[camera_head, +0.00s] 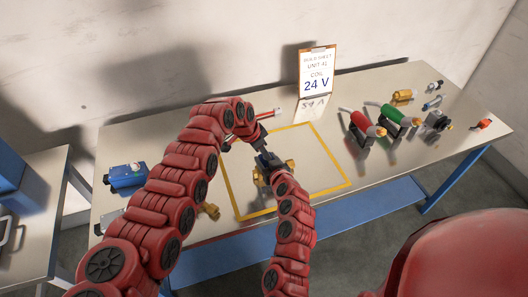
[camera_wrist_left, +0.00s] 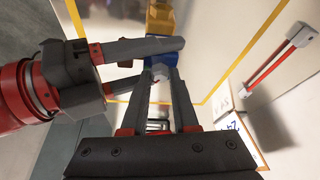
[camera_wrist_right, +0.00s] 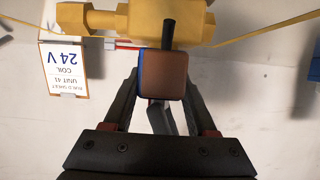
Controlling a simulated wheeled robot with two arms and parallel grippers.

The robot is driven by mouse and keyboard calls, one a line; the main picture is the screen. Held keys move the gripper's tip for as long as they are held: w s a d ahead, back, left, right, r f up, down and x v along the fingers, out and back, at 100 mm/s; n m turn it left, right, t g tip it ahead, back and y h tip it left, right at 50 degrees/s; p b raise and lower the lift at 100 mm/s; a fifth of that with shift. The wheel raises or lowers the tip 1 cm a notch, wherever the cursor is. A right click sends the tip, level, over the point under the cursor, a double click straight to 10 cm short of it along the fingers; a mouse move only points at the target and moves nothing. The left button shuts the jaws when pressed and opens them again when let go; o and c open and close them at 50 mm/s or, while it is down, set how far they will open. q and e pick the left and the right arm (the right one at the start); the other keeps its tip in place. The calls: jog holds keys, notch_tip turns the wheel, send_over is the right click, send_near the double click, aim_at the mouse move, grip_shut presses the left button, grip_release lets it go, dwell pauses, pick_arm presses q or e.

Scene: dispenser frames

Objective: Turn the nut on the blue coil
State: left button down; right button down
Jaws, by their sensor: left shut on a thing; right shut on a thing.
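The brass valve body (camera_head: 291,164) lies inside the yellow taped square on the table; it also shows in the left wrist view (camera_wrist_left: 160,18) and the right wrist view (camera_wrist_right: 145,20). The blue coil (camera_wrist_left: 162,50) sits against it; the right wrist view shows the coil's brown face (camera_wrist_right: 165,76) with a blue edge. My right gripper (camera_wrist_right: 166,92) is shut on the coil from its sides. A small pale hex nut (camera_wrist_left: 160,72) is at the coil's end. My left gripper (camera_wrist_left: 160,84) is shut on the nut. In the head view my arms hide much of this.
A build sheet (camera_head: 318,72) reading "24 V" stands at the table's back. Red (camera_head: 362,121) and green (camera_head: 392,114) cylinders are in dark holders to the right, with several small fittings beyond. A blue block (camera_head: 127,176) is at left. A red rod (camera_wrist_left: 278,62) lies behind the square.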

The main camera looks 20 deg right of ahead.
pick_arm(q)
jog(key=shift+m, duration=0.4)
jog(key=shift+w+m+g, duration=0.1)
jog(key=shift+m+g, duration=0.2)
jog(key=shift+m, duration=0.1)
jog(key=c, duration=0.7)
grip_release()
jog(key=shift+r, duration=0.1)
jog(key=v, duration=1.2)
jog(key=shift+a, duration=0.15)
